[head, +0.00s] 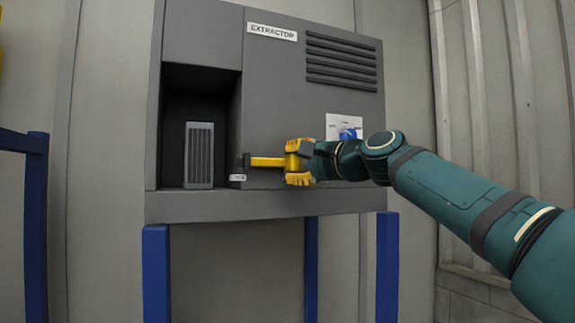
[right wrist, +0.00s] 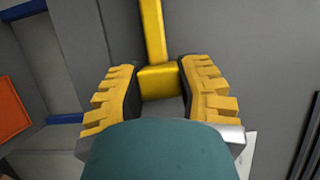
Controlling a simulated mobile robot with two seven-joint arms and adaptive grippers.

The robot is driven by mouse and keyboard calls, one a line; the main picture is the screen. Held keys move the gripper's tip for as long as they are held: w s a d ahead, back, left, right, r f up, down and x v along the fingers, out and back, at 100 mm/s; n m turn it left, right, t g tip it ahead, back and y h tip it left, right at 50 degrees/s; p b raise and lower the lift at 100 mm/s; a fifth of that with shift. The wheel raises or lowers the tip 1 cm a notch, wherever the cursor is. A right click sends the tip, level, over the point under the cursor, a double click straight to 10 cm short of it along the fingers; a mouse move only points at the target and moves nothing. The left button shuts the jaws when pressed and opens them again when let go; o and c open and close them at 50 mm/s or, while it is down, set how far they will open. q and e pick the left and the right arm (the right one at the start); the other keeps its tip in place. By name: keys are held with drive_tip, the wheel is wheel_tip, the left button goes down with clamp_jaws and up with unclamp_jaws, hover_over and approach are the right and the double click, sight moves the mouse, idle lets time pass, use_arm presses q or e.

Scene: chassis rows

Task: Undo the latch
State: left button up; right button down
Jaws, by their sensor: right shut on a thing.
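The latch is a yellow bar (head: 268,162) lying level across the grey front of the cabinet marked EXTRACTOR (head: 215,207). Its left end meets a dark bracket (head: 246,161) beside the open bay. My right gripper (head: 298,162) is shut on the bar's right end. In the right wrist view the yellow bar (right wrist: 152,35) runs up from a yellow block (right wrist: 160,82) between the fingers of my right gripper (right wrist: 162,88). A small label (head: 237,178) sits below the bracket; its text is too small to read surely. My left gripper is not in view.
A grey finned block (head: 199,155) stands in the open bay at the cabinet's left. Blue legs (head: 156,270) carry the cabinet. A blue frame (head: 37,220) stands at the left edge.

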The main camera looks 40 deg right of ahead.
drive_tip(key=shift+d+r, duration=0.1)
drive_tip(key=shift+d, duration=0.05)
drive_tip(key=c, duration=0.8)
unclamp_jaws()
drive_tip(key=shift+c, duration=0.2)
drive_tip(key=o, duration=0.3)
drive_tip(key=shift+d, duration=0.1)
drive_tip(key=shift+s, duration=0.15)
drive_tip(key=s+d, duration=0.1)
drive_tip(key=s, duration=1)
drive_tip(key=shift+s+d, duration=0.3)
drive_tip(key=shift+d, duration=0.1)
